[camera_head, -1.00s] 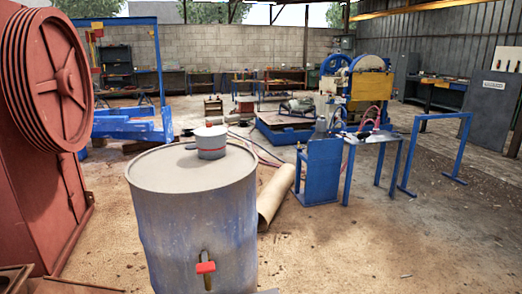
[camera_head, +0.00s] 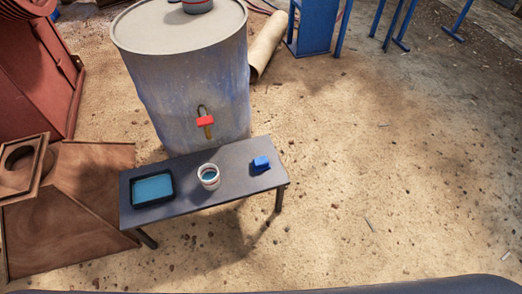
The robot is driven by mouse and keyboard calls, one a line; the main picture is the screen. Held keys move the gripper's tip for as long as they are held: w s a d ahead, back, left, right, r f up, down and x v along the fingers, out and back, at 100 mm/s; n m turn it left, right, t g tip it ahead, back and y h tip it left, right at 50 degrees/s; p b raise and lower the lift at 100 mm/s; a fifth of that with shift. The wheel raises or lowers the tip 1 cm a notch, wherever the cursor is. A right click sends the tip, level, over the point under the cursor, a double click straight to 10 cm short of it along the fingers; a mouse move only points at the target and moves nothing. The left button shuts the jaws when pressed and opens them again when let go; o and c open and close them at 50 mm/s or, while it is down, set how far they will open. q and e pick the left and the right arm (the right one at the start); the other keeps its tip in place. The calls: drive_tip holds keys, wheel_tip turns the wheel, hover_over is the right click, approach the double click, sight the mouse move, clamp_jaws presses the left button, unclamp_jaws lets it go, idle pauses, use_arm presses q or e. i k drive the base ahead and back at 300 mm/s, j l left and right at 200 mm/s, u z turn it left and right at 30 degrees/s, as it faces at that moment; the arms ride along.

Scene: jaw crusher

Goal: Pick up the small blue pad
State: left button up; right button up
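The small blue pad (camera_head: 260,164) lies near the right end of a low dark bench (camera_head: 229,180). It looks like a small bright blue block. A white cup (camera_head: 208,176) with blue contents stands left of it, and a black tray (camera_head: 137,202) with a blue surface lies at the bench's left end. Neither of my grippers shows in the head view.
A large blue-grey drum (camera_head: 195,90) with a red-handled tap (camera_head: 205,121) stands right behind the bench. A brown wooden hopper-like piece (camera_head: 90,220) is close on the left. The sandy floor to the right is mostly clear.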

sight(262, 163)
drive_tip(key=u, duration=1.2)
drive_tip(key=k+l+z, duration=0.15)
drive_tip(key=z, duration=1)
drive_tip(key=i+l, duration=0.25)
drive_tip(key=l, duration=0.15)
drive_tip(key=i+l, duration=0.2)
drive_tip(key=l, duration=0.2)
drive_tip(key=i+l, duration=0.25)
drive_tip(key=l, duration=0.2)
drive_tip(key=i+l, duration=0.2)
drive_tip(key=l, duration=0.2)
